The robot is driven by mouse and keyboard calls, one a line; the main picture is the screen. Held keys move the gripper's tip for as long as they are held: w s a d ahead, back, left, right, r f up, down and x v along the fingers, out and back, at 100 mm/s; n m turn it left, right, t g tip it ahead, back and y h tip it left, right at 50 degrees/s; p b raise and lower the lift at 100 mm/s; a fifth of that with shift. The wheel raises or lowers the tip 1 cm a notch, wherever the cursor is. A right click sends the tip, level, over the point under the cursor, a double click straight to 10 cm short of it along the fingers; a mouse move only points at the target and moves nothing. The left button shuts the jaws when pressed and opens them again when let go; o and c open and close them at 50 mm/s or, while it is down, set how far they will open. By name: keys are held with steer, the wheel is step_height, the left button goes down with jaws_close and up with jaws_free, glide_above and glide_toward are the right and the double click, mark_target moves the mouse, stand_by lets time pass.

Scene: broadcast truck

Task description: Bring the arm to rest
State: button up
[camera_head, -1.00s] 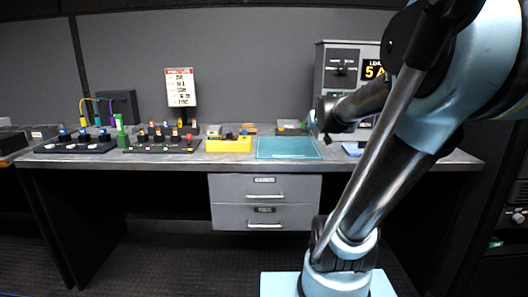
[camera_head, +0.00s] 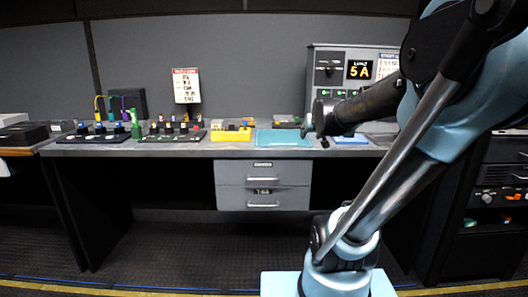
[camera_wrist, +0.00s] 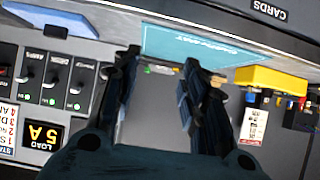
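My gripper (camera_head: 308,126) is at the end of my dark forearm, in front of the desk's right half and near the right edge of the teal mat (camera_head: 284,138). In the wrist view my gripper (camera_wrist: 157,68) shows two dark fingers spread apart, with nothing held between them. Beyond the gap are a grey surface and the mat (camera_wrist: 180,42). My upper arm fills the right of the head view and hides part of the desk behind it.
The grey desk (camera_head: 190,150) carries a yellow tray (camera_head: 231,135), a control panel (camera_head: 172,136) and colored cable plugs. A grey cabinet (camera_head: 326,69) with a 5A display stands behind. Equipment racks (camera_head: 500,175) are at right. Dark floor (camera_head: 170,255) is open in front.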

steer(key=s+f+g, duration=0.4)
steer(key=s+f, duration=0.6)
steer(key=s, duration=0.3)
steer(key=s+f+g, duration=0.5)
steer(key=s+f, duration=0.5)
steer(key=s, duration=0.4)
steer(key=shift+s+d, duration=0.2)
steer(key=shift+s, duration=0.05)
